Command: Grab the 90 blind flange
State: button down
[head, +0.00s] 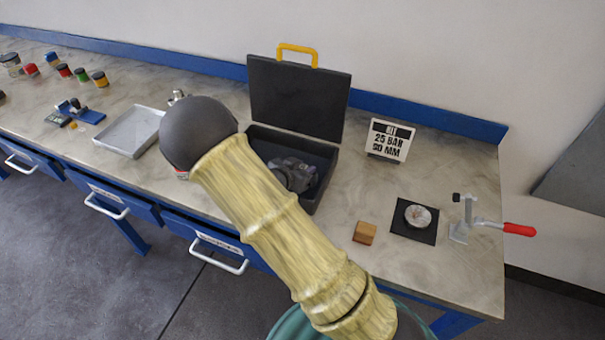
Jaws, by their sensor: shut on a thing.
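My gripper (293,174) shows as a dark grey shape low in the open black case (330,172), just right of my yellow arm. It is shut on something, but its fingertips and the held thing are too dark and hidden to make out. I cannot pick out the 90 blind flange there. A small round silvery disc (418,217) lies on a black square mat (401,228) to the right, apart from my gripper. I cannot tell what kind of part it is. My arm hides the case's left front.
The case lid (298,98) stands upright behind. A sign (390,140) reads 25 BAR 90 MM. A wooden block (365,233) and a red-handled clamp (467,220) flank the mat. A metal tray (131,131) and several coloured jars stand left. The bench's right front is mostly clear.

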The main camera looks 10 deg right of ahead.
aim_at(302, 167)
jog(key=shift+r, duration=0.2)
notch_tip(302, 167, up, 10)
jog(key=shift+f+p, duration=0.1)
jog(key=shift+p, duration=0.5)
dwell(0.3)
